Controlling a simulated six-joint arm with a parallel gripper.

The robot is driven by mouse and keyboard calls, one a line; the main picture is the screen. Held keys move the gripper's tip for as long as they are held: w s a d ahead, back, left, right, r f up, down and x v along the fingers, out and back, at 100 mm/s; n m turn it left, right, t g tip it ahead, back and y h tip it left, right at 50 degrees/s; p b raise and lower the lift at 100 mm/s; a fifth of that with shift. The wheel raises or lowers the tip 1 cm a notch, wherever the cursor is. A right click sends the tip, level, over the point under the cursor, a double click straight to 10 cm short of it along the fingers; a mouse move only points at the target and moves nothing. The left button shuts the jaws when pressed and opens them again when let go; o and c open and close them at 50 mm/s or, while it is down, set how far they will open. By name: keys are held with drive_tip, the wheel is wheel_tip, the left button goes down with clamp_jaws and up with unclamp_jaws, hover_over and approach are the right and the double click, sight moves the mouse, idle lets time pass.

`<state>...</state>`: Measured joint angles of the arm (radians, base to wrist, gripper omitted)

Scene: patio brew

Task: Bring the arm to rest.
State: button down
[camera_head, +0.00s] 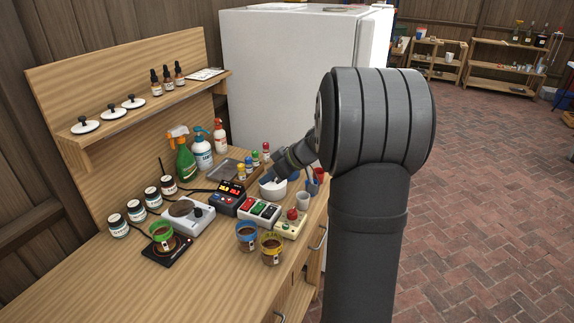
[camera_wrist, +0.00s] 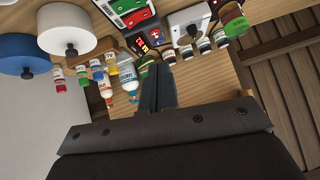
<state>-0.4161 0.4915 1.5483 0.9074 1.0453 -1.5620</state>
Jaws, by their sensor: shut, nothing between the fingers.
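My large dark arm covers the right middle of the head view and hides part of the bench's right end.
A white fridge (camera_head: 270,75) stands behind. The bench's front left is clear.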

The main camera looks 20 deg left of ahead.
drive_tip(key=x, duration=0.3)
drive_tip(key=w+x, duration=0.1)
drive_tip(key=x, duration=0.5)
drive_tip(key=shift+w+a+f, duration=0.15)
drive_tip(key=shift+w+f, duration=0.05)
drive_tip(key=shift+w, duration=0.05)
drive_tip(key=v, duration=0.5)
drive_tip(key=shift+d+r, duration=0.2)
drive_tip(key=shift+r, duration=0.1)
drive_tip(key=shift+f, duration=0.1)
